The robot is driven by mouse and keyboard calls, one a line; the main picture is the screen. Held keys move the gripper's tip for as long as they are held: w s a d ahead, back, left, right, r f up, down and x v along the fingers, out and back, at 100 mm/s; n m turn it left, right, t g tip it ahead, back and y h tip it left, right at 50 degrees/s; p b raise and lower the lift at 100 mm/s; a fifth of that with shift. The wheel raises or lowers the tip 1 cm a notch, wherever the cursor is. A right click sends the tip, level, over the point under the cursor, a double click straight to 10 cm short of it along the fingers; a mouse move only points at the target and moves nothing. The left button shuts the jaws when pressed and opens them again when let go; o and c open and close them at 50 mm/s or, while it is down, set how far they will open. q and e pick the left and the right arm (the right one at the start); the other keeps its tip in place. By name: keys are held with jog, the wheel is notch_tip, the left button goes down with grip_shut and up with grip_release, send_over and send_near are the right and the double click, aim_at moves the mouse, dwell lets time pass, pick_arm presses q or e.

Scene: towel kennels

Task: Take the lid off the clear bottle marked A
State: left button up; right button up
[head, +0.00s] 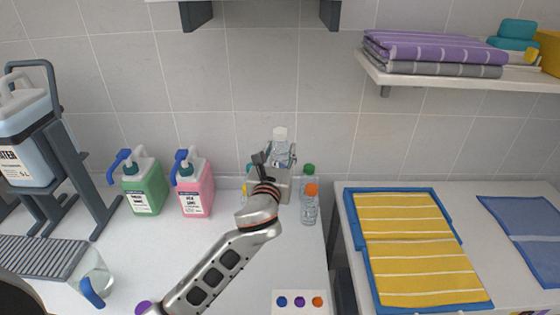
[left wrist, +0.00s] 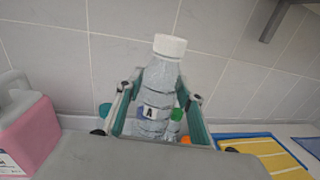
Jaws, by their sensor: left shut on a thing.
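The clear bottle marked A (left wrist: 155,105) has a white lid (left wrist: 170,46) on its top. My left gripper (left wrist: 158,112) is shut around its body, with a finger on each side and the A label facing the wrist camera. In the head view the bottle (head: 280,153) stands about upright, its white lid (head: 280,133) higher than the other bottles' caps. The gripper (head: 274,160) and wrist hide its lower part, so I cannot tell if its base is off the counter. My right gripper is not in view.
Clear bottles with a green cap (head: 308,169) and an orange cap (head: 311,190) stand close right. Green (head: 145,188) and pink (head: 194,190) pump jugs stand left. A clear pitcher (head: 97,280) is front left.

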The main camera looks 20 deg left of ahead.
pick_arm(q)
jog(key=shift+r, duration=0.25)
jog(key=o, duration=0.3)
jog(key=c, duration=0.8)
jog(key=shift+o, duration=0.2)
jog(key=s+a+f+h, duration=0.1)
jog(key=s+a+f, duration=0.1)
jog(key=s, duration=0.8)
jog(key=s+a+f+m+h, duration=0.1)
jog(key=s+a+f, duration=0.1)
jog(key=s, duration=0.9)
jog(key=shift+s+a+f, duration=0.25)
jog(key=shift+a+f, duration=0.1)
jog(key=shift+f, duration=0.3)
jog(key=shift+m, duration=0.3)
